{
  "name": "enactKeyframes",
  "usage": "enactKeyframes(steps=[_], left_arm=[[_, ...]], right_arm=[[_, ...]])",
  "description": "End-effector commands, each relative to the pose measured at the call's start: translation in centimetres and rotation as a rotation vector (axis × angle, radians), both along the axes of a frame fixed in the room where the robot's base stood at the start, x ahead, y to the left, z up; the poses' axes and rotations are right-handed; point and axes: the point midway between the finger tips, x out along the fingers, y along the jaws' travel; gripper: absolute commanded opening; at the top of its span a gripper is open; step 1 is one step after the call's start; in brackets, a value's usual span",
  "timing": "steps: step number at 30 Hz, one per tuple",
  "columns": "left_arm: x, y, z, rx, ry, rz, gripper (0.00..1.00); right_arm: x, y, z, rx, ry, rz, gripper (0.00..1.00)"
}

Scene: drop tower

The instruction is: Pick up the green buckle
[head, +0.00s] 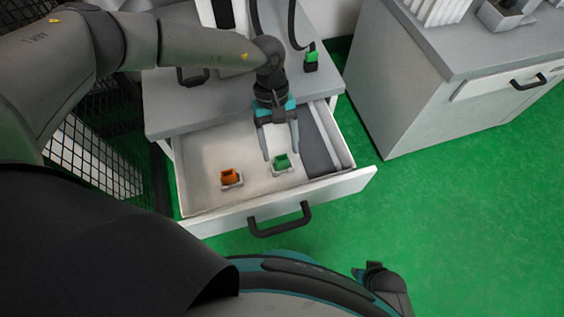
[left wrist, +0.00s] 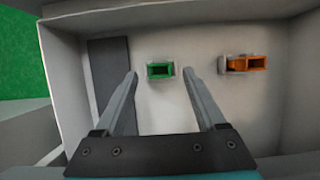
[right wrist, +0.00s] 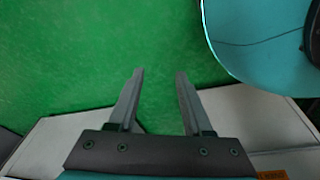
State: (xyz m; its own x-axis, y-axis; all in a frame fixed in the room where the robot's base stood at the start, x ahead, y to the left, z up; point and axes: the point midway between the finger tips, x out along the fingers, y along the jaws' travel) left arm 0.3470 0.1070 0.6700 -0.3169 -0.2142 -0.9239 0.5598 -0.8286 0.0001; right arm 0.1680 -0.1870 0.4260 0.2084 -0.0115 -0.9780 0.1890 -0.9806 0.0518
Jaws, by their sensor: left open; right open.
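The green buckle (head: 281,160) sits in a small pale holder on the floor of the open drawer (head: 205,190). In the left wrist view the green buckle (left wrist: 160,70) lies just beyond my left fingertips, between their lines. My left gripper (head: 280,150) points down into the drawer, open and empty, above and beside the buckle; it also shows in the left wrist view (left wrist: 161,75). My right gripper (right wrist: 160,73) is open and empty over the green floor in the right wrist view.
An orange buckle (head: 231,176) in a similar holder sits left of the green one. A grey strip (head: 318,150) lies along the drawer's right side. The drawer front has a dark handle (head: 280,222). Another green-topped piece (head: 311,60) stands on the grey countertop (head: 190,115).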

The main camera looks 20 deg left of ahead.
Motion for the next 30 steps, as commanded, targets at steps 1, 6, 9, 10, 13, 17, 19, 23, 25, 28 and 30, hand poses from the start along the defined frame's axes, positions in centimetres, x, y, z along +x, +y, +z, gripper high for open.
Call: enactKeyframes(steps=[1,6,9,10,13,17,19,23,25,28,30], left_arm=[[-0.2,-0.2,-0.8,0.001,0.001,0.0,0.72],[-0.7,-0.5,-2.0,0.0,-0.001,0.0,0.72],[-0.7,-0.5,-2.1,-0.001,-0.002,0.001,0.72],[-0.7,-0.5,-2.1,-0.001,-0.002,0.001,0.72],[-0.7,-0.5,-2.1,0.0,-0.003,0.001,0.72],[-0.7,-0.5,-2.1,-0.001,-0.002,0.001,0.66],[-0.7,-0.5,-2.1,0.0,-0.003,0.001,0.58],[-0.7,-0.5,-2.1,0.0,-0.002,0.0,0.43],[-0.7,-0.5,-2.1,0.0,-0.002,0.0,0.35],[-0.7,-0.5,-2.1,0.0,-0.003,0.001,0.24],[-0.7,-0.5,-2.1,0.0,-0.003,0.001,0.16]], right_arm=[[0.3,0.2,0.1,0.003,-0.003,0.0,0.5],[0.7,0.6,0.7,0.006,-0.001,-0.001,0.5],[0.8,0.7,0.9,0.007,-0.001,-0.001,0.5],[0.8,0.7,0.9,0.007,-0.001,-0.001,0.5],[0.8,0.7,0.9,0.007,-0.001,-0.001,0.5],[0.8,0.7,0.9,0.007,-0.002,-0.001,0.5],[0.8,0.7,0.9,0.007,-0.002,-0.001,0.5],[0.9,0.7,0.9,0.007,-0.002,-0.001,0.5],[0.9,0.7,0.9,0.006,-0.002,-0.002,0.5],[0.9,0.6,0.9,0.006,-0.002,-0.002,0.5],[0.9,0.6,0.9,0.006,-0.002,-0.002,0.5]])
